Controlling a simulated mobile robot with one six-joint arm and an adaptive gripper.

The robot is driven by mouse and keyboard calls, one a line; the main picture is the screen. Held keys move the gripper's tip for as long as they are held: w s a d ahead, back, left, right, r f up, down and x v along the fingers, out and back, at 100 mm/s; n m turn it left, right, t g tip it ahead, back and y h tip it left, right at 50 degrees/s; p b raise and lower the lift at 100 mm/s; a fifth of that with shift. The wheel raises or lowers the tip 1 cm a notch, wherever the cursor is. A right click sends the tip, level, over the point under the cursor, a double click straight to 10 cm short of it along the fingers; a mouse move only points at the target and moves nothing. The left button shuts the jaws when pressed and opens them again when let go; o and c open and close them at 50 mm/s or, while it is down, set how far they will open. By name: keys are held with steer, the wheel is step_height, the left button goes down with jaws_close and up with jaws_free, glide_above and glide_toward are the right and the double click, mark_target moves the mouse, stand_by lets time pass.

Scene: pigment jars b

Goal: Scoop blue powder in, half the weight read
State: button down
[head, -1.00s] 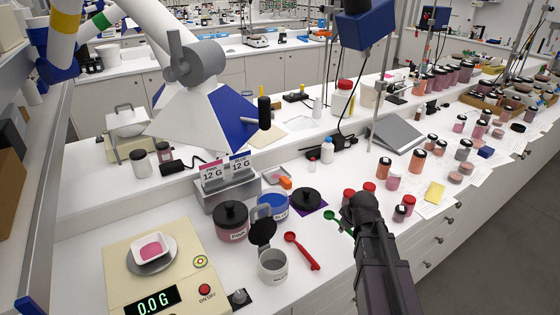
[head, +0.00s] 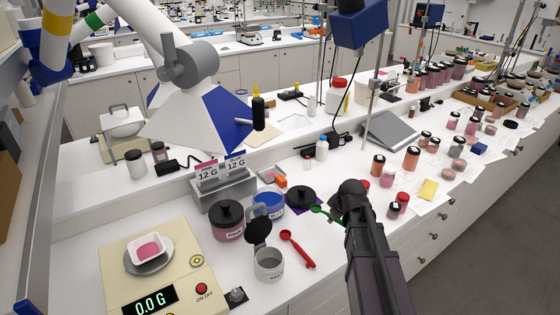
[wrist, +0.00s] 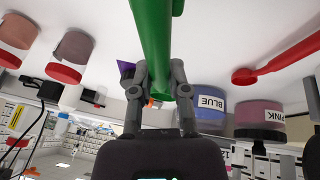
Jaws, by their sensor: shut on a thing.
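My gripper (wrist: 161,95) is shut on the handle of a green scoop (head: 318,210). The green handle (wrist: 152,40) passes between the two fingers in the wrist view. The scoop's bowl points left, towards the blue jar (head: 269,208), which stands open. The blue jar also shows in the wrist view (wrist: 209,105). A black lid (head: 301,194) lies on a purple mat beside it. The scale (head: 117,282) at the front left reads 0.0 G. A white dish (head: 134,253) with pink powder stands on its pan.
The pink jar (head: 227,222) has its black lid on. A grey cup (head: 268,265) with a raised lid and a red scoop (head: 297,248) stand and lie in front. Several jars (head: 397,206) stand to the right of my arm.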

steer(key=w+a+r+n+g+p, duration=0.2)
steer(key=w+a+r+n+p, duration=0.3)
steer(key=w+a+n, duration=0.3)
steer(key=w+a+r+n+g+p, duration=0.2)
steer(key=w+a+r+n+p, duration=0.3)
steer(key=w+a+n, duration=0.3)
steer(key=shift+a+r+n+y+p, duration=0.35)
steer(key=shift+a+n+p, duration=0.6)
steer(key=shift+n, duration=1.45)
steer(key=shift+a, duration=0.25)
steer(key=s+a+f+t+h+b, duration=0.1)
steer(key=s+a+f+t+b, duration=0.1)
steer(key=f+b, duration=0.6)
steer(key=shift+s+f+t+h+b, duration=0.35)
steer(key=shift+s+b, duration=0.25)
steer(key=shift+b, duration=0.15)
steer(key=shift+r, duration=0.1)
